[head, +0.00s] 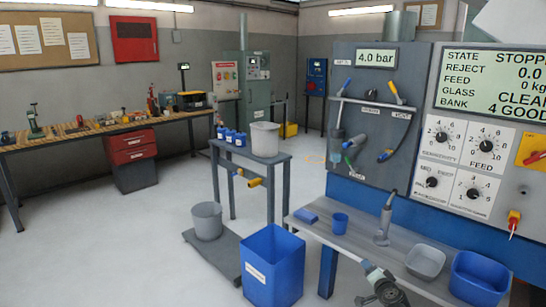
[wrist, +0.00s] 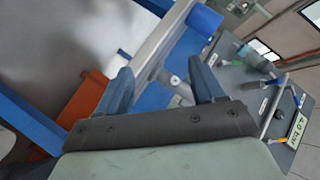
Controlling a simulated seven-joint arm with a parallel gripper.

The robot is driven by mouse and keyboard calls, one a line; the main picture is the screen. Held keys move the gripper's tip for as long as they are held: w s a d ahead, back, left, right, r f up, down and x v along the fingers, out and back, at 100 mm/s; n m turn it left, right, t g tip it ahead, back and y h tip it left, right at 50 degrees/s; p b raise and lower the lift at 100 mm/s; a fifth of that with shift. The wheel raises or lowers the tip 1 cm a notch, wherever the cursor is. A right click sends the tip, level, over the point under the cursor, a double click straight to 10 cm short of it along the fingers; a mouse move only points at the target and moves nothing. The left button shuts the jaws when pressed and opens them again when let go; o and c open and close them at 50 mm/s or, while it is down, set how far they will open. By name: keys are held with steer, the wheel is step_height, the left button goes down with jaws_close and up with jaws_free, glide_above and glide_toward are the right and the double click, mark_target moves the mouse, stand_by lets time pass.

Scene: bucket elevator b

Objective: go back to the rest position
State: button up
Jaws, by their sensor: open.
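My gripper (wrist: 160,66) shows in the wrist view with its two blue-grey fingers spread apart. Nothing is held between them. Beyond the fingers is a bench surface with a small grey upright piece, apart from the fingertips as far as I can tell. In the head view, part of my arm shows at the bottom edge in front of the bench (head: 325,226); the fingers cannot be made out there.
A large blue bin (head: 272,270) stands on the floor. A grey bucket (head: 265,139) sits on the stand. Open floor lies left.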

steer(key=s+a+f+n+g+y, duration=0.1)
steer(key=s+a+f+n+g, duration=0.15)
steer(key=s+a+f, duration=0.5)
steer(key=s+a+f+n+g+y, duration=0.25)
steer(key=s+f+g, duration=0.2)
steer(key=f, duration=0.55)
steer(key=s+a+f+n+g+y, duration=0.1)
steer(key=s+a+f+g, duration=0.2)
steer(key=s+a+f, duration=0.45)
steer(key=s+f+n+g+h, duration=0.2)
steer(key=s+f+g, duration=0.3)
steer(key=s, duration=0.9)
steer(key=s+f+n+g+h, duration=0.2)
steer(key=s+f+g, duration=0.4)
steer(key=s+f, duration=0.4)
steer(key=s, duration=0.5)
steer(key=shift+s+d+f+n, duration=0.15)
steer(key=shift+s+d+n, duration=0.1)
steer(key=shift+n, duration=0.05)
jaws_close()
steer(key=shift+d, duration=0.1)
